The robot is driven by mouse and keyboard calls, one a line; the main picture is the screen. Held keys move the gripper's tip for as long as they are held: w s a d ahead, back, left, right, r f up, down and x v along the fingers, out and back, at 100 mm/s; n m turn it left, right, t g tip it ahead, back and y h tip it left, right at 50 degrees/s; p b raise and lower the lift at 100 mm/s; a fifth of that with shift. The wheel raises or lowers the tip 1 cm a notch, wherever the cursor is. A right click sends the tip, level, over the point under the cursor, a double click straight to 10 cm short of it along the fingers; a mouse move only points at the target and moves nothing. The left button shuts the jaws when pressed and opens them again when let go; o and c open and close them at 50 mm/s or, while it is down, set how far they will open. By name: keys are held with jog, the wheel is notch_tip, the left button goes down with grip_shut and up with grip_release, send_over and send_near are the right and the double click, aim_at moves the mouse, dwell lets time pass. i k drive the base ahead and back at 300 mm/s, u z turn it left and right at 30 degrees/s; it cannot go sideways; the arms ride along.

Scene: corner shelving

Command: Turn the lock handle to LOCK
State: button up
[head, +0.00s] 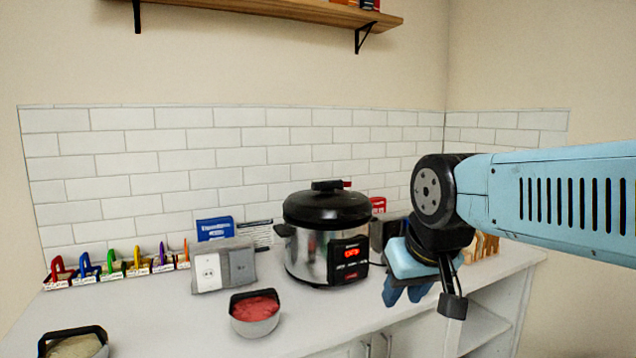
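A pressure cooker (308,258) with a steel body and a black domed lid (325,208) stands on the white counter. A black handle (326,185) with a small red part (346,184) at its right end sits on top of the lid. It looks like the lock handle; I cannot read any LOCK marking. The front panel (350,260) shows lit red characters. My gripper (405,296), with blue fingers, points down to the right of the cooker and lower than the lid, apart from the handle. I cannot tell how far its fingers are parted.
A bowl of red food (255,310) and a grey-white outlet box (222,268) stand left of the cooker. Several coloured clips (115,262) line the tiled wall. Another bowl (75,345) is front left. A wooden shelf (280,10) hangs above; the space over the lid is clear.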

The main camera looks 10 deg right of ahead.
aim_at(327, 187)
jog(key=z, duration=0.35)
jog(key=i, duration=0.9)
jog(key=u, duration=0.4)
